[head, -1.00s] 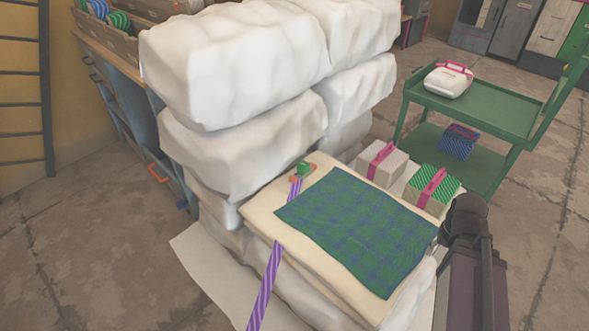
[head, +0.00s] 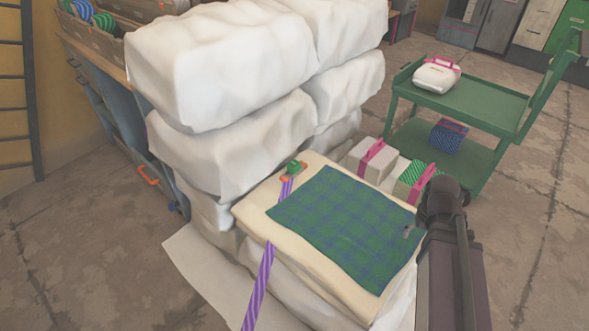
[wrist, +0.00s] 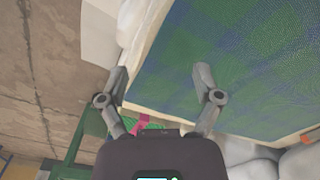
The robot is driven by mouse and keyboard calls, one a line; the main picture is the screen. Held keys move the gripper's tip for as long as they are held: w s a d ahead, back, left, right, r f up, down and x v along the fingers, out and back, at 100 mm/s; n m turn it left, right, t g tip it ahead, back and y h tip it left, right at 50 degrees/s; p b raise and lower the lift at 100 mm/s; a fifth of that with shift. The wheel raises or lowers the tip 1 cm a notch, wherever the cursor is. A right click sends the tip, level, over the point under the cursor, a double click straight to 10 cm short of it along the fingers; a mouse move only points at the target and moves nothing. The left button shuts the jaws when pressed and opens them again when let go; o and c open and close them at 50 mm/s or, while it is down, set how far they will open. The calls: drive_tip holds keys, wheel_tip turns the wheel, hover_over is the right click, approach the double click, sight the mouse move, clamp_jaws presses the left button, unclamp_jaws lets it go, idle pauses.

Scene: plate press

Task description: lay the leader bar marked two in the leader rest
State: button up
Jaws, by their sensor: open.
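I can make out no leader bar marked two and no leader rest for certain in either view. My gripper (wrist: 160,76) is open and empty in the wrist view, its two fingers spread above the edge of a green-and-blue checked cloth (wrist: 222,62). In the head view that cloth (head: 335,225) lies flat on a cream pad (head: 255,212), and a grey fingertip shows over its right edge. The rest of the gripper is hidden behind my arm.
Large white wrapped bales (head: 215,70) stand stacked behind the pad. A purple striped strap (head: 262,275) hangs from the pad's left side. Strapped boxes (head: 370,160) sit behind it. A green cart (head: 480,105) holds a white case (head: 437,75). Floor is open at left and right.

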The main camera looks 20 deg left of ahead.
drive_tip(key=w+a+r+n+p, duration=0.1)
drive_tip(key=w+a+n, duration=0.1)
drive_tip(key=a, duration=0.1)
drive_tip(key=w+a+r+n+p, duration=0.1)
drive_tip(key=w+a+n, duration=0.2)
drive_tip(key=w+a+r+n+p, duration=0.1)
drive_tip(key=w+a+r+n, duration=0.1)
drive_tip(key=a+n, duration=0.1)
drive_tip(key=shift+w+p, duration=0.15)
drive_tip(key=shift+p, duration=0.15)
drive_tip(key=w+a+r+n+p, duration=0.2)
drive_tip(key=a+n, duration=0.2)
drive_tip(key=a, duration=0.1)
drive_tip(key=w+a+r+n+p, duration=0.1)
drive_tip(key=w+a+n, duration=0.2)
drive_tip(key=a, duration=0.2)
wheel_tip(320, 180, up, 6)
drive_tip(key=n+p, duration=0.6)
drive_tip(key=n, duration=0.9)
hover_over(294, 163)
drive_tip(key=shift+f, duration=0.2)
wheel_tip(294, 163, down, 8)
drive_tip(key=b, duration=0.8)
drive_tip(key=shift+f+b, duration=0.15)
drive_tip(key=shift+b, duration=0.25)
drive_tip(key=shift+f+b, duration=2.6)
